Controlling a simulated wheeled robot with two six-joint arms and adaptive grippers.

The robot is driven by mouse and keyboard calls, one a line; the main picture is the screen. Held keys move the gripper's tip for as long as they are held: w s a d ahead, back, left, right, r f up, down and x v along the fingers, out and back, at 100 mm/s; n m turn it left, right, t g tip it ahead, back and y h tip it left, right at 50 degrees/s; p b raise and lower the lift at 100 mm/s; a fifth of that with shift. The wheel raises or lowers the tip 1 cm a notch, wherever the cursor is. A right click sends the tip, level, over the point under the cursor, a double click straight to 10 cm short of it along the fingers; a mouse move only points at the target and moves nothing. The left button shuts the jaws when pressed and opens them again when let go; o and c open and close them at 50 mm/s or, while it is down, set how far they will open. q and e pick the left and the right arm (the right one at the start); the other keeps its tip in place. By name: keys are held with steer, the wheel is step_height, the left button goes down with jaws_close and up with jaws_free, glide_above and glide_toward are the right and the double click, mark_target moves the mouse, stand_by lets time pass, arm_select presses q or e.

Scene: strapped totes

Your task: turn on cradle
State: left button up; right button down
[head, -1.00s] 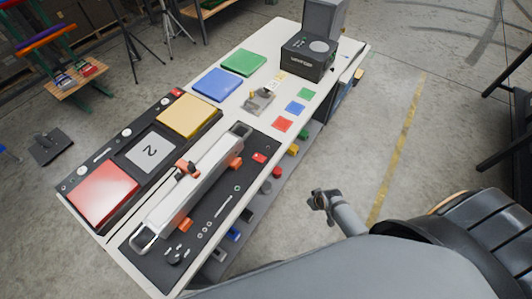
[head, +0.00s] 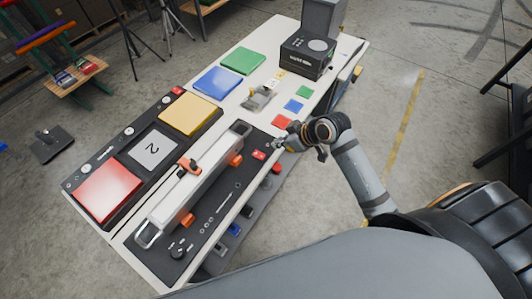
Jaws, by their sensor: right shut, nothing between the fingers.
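The cradle is a black panel (head: 219,211) along the table's near edge. A long white bar (head: 199,181) with orange clamps lies along it. A small red switch (head: 259,155) sits at the panel's far right end, and round knobs (head: 180,247) sit at its near end. My right gripper (head: 279,145) is shut and empty, its tips close to the red switch on its right side. I cannot tell whether they touch it. My left gripper is not in view.
Red, blue and green squares lie on the table beyond my right gripper, near a small grey device (head: 259,97). A black box (head: 307,55) stands at the far end. A second black panel (head: 144,152) with red and yellow pads lies to the left.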

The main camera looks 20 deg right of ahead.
steer(key=p, duration=0.2)
glide_above(260, 155)
steer(key=s+d, duration=0.1)
steer(key=s, duration=0.1)
step_height(260, 155, down, 7)
steer(key=shift+w+r, duration=0.1)
steer(key=shift+w, duration=0.05)
steer(key=f, duration=0.2)
steer(key=shift+d+f, duration=0.2)
steer(key=shift+f, duration=0.15)
steer(key=shift+s+d+f+p, duration=0.1)
steer(key=shift+s+f+p, duration=0.2)
steer(key=shift+f, duration=0.4)
